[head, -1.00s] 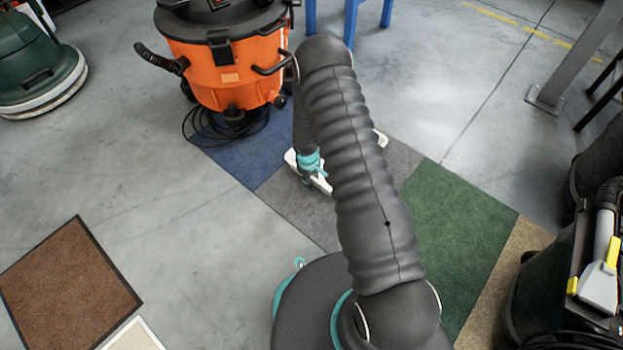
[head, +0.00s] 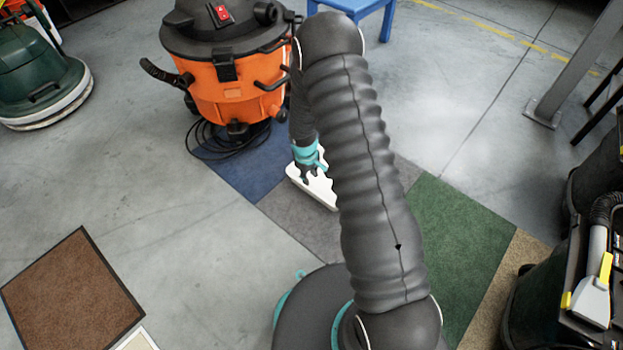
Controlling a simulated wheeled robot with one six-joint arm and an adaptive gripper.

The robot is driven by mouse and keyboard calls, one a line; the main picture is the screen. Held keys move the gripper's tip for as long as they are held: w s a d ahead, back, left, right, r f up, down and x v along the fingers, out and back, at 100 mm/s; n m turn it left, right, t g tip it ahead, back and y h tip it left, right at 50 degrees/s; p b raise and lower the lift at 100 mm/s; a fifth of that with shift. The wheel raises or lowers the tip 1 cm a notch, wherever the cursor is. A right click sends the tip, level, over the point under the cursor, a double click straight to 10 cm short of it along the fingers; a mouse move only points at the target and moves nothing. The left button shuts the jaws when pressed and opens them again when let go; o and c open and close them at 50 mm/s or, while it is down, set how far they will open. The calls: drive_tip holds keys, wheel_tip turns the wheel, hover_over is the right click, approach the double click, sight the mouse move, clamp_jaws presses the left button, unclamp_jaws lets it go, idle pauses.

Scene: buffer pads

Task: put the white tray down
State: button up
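The white tray (head: 322,193) shows in the head view just left of my arm, over the grey carpet pad. Only its left end is visible; the rest is hidden behind my arm. My gripper (head: 308,176), below a teal wrist band, is at the tray's left part, with its dark tip against or over the white surface. The fingers are too small and too covered to tell whether they are closed on the tray. I cannot tell whether the tray touches the pad or hangs above it.
Blue (head: 240,170), grey (head: 290,215) and green (head: 460,235) pads lie in a row. An orange vacuum (head: 235,92) with a coiled black cable stands behind the blue pad. A brown mat (head: 72,290) lies at left. Black equipment (head: 545,310) stands at right.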

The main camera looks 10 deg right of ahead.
drive_tip(key=s+d+r+m+t, duration=0.1)
drive_tip(key=s+r+m, duration=0.15)
drive_tip(key=r, duration=1.25)
drive_tip(key=s+d+r+m+t, duration=0.1)
drive_tip(key=s+r, duration=0.2)
drive_tip(key=r, duration=1.2)
drive_tip(key=s+r+m+t, duration=0.1)
drive_tip(key=s+r+m, duration=0.1)
drive_tip(key=s+r, duration=0.5)
drive_tip(key=s+r+m+t+y, duration=0.1)
drive_tip(key=s+r, duration=0.7)
drive_tip(key=s, duration=0.9)
drive_tip(key=shift+a+r+m+t, duration=0.2)
drive_tip(key=shift+a+m+t, duration=0.15)
drive_tip(key=shift+a+t, duration=0.1)
drive_tip(key=shift+s, duration=0.1)
